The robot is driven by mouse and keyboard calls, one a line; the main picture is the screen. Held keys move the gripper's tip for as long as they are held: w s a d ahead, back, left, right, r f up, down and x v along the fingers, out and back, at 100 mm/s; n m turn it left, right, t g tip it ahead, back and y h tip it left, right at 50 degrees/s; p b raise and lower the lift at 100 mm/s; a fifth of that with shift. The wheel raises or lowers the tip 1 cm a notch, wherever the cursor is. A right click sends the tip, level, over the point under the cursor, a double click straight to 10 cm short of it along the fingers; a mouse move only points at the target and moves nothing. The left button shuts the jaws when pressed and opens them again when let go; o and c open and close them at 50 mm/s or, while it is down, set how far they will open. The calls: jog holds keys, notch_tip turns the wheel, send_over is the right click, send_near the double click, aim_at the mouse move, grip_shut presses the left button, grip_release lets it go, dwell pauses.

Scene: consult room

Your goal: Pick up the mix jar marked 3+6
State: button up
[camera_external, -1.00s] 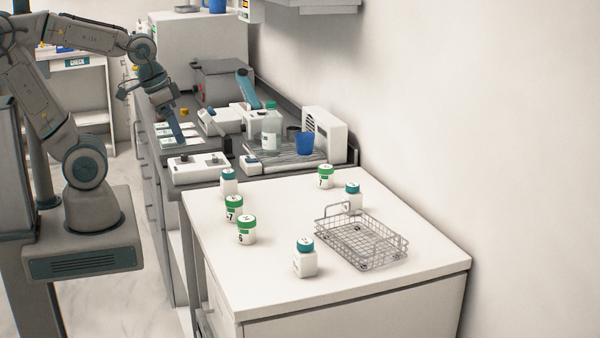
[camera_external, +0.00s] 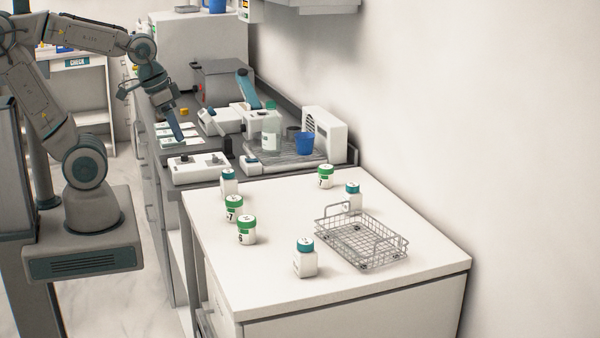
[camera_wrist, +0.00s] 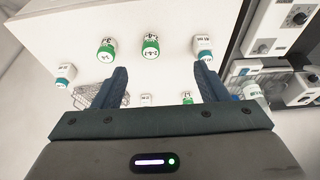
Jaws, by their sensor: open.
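White jars with green lids stand on the white table: one near the front (camera_external: 246,230), one just behind it (camera_external: 234,207) and one farther back (camera_external: 326,177). Their small markings are hard to read, and I cannot tell which is 3+6. In the wrist view, two green-lidded jars (camera_wrist: 106,49) (camera_wrist: 150,47) stand side by side beyond my fingertips, and a third (camera_wrist: 187,98) shows lower, between the fingers. My gripper (camera_wrist: 160,68) is open and empty, pointing down. In the external view it (camera_external: 176,130) is behind the table in the picture, apart from every jar.
Teal-capped bottles (camera_external: 305,260) (camera_external: 229,182) (camera_external: 353,197) stand among the jars. A wire basket (camera_external: 375,250) sits on the table's right side. The counter behind holds devices, a blue cup (camera_external: 304,143) and a larger bottle (camera_external: 271,132). The table's front left is clear.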

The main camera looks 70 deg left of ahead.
jog(key=w+d+f+m+g+b, duration=0.2)
jog(key=w+d+f+m, duration=0.1)
jog(key=w+d+m, duration=0.35)
jog(key=m+g+b, duration=0.2)
jog(key=m, duration=0.7)
send_over(246, 218)
jog(key=d, duration=0.1)
notch_tip(246, 218, down, 6)
notch_tip(246, 218, down, 8)
jog(key=shift+a+f+p, duration=0.2)
jog(key=shift+f+p, duration=0.05)
jog(key=shift+f, duration=0.7)
jog(key=shift+a+f+p, duration=0.2)
jog(key=shift+f, duration=0.7)
jog(key=shift+a+f+p, duration=0.2)
jog(key=shift+f+p, duration=0.05)
jog(key=shift+f, duration=0.7)
jog(key=c, duration=1.1)
